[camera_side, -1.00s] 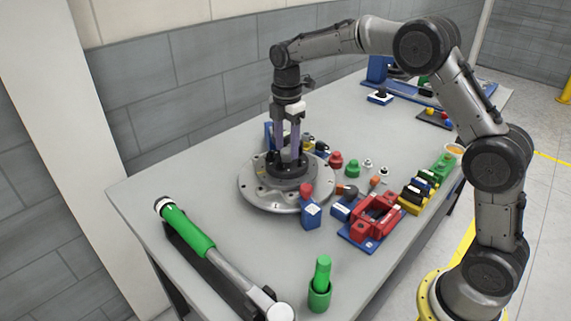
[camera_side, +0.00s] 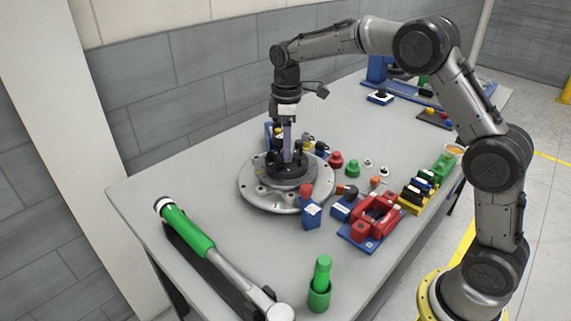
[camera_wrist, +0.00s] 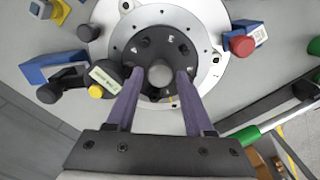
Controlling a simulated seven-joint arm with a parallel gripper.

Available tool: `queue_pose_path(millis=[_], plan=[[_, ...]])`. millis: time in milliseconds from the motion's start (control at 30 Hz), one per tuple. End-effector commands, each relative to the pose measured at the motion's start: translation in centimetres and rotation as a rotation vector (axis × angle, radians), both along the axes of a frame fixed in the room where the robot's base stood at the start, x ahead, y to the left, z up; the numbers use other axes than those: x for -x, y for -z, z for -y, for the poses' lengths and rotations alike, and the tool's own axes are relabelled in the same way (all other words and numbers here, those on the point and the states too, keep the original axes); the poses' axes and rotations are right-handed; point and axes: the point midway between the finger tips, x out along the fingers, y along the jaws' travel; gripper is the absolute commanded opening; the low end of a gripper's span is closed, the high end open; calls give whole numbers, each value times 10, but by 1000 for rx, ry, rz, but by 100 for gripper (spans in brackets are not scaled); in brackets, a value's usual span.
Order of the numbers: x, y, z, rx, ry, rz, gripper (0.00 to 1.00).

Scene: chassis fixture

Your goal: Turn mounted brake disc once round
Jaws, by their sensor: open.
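The brake disc (camera_side: 258,195) is a pale grey round plate lying flat on the table. Its dark central hub (camera_side: 272,178) has studs around it and a round centre boss; the disc (camera_wrist: 212,68) and hub (camera_wrist: 125,50) also show in the wrist view. My gripper (camera_side: 288,160) points straight down over the hub. In the wrist view my gripper (camera_wrist: 160,76) is open, with one finger on each side of the centre boss. Whether the fingertips touch the hub cannot be told.
A blue block with a red knob (camera_side: 310,212) stands close to the disc's front right edge. Red and green knobs (camera_side: 353,168) and a red fixture (camera_side: 374,216) lie to the right. The table's left is clear.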

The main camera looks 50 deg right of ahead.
Motion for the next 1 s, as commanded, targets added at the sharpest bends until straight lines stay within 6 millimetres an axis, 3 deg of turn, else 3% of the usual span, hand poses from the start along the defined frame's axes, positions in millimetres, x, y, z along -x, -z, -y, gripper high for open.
queue_pose_path(millis=[1000], plan=[[0, 0, 0, 0, 766, 0, 52]])
